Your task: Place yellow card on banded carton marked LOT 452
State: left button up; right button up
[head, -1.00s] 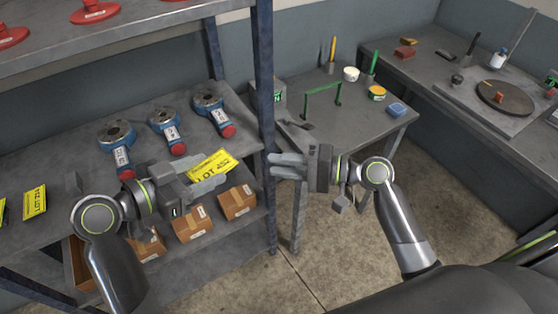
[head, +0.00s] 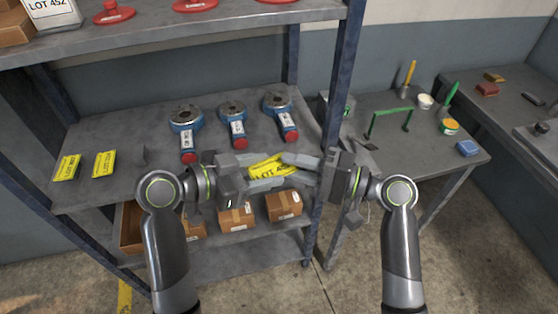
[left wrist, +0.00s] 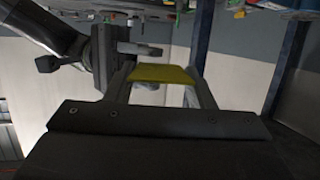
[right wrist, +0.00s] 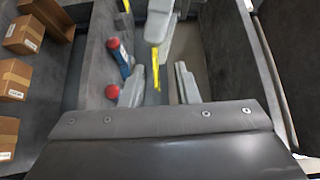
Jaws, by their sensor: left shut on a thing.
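My left gripper (head: 262,172) is shut on a yellow card (head: 268,166) with black lot lettering, partly covered by fingers. The card also spans the fingers in the left wrist view (left wrist: 162,75). My right gripper (head: 302,170) faces it from the right. In the right wrist view its fingers (right wrist: 160,88) are apart, with the card (right wrist: 156,68) edge-on between them and no clear contact. Brown taped cartons (head: 284,205) stand on the lower shelf; their labels are too small to read. A white LOT 452 sign (head: 50,10) stands by a carton (head: 12,28) on the top shelf.
Two more yellow cards (head: 104,163) lie on the middle shelf at left. Several blue tools with red ends (head: 234,125) lie behind the grippers. A blue rack post (head: 343,90) rises near my right gripper. A bench (head: 400,135) stands at right.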

aim_at(278, 164)
jog(key=shift+x, duration=1.8)
grip_shut()
grip_release()
jog(key=v, duration=1.2)
